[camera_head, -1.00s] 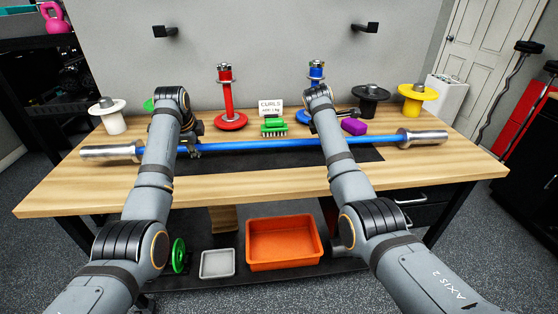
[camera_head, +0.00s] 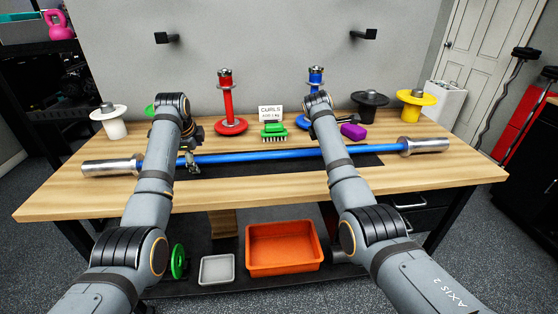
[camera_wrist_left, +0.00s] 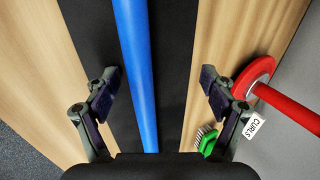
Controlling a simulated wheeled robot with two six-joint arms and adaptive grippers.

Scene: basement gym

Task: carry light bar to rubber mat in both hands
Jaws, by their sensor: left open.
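The light bar (camera_head: 255,156) has a blue shaft and silver ends. It lies left to right across the worktable, over the black rubber mat (camera_head: 369,160); whether it touches the mat I cannot tell. In the left wrist view the blue shaft (camera_wrist_left: 138,70) runs over the black mat (camera_wrist_left: 175,75), between my spread fingers. My left gripper (camera_head: 190,157) is at the left part of the bar, open, with gaps on both sides of the shaft (camera_wrist_left: 160,85). My right arm crosses the bar on the right; its gripper (camera_head: 325,122) is mostly hidden behind the forearm.
Behind the bar stand a red post (camera_head: 227,100), a blue post (camera_head: 316,80), a CURLS sign (camera_head: 270,112), a green brush (camera_head: 273,130) and a purple block (camera_head: 353,131). White (camera_head: 112,125), black (camera_head: 368,103) and yellow (camera_head: 414,105) stands line the back. An orange bin (camera_head: 284,270) is below.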

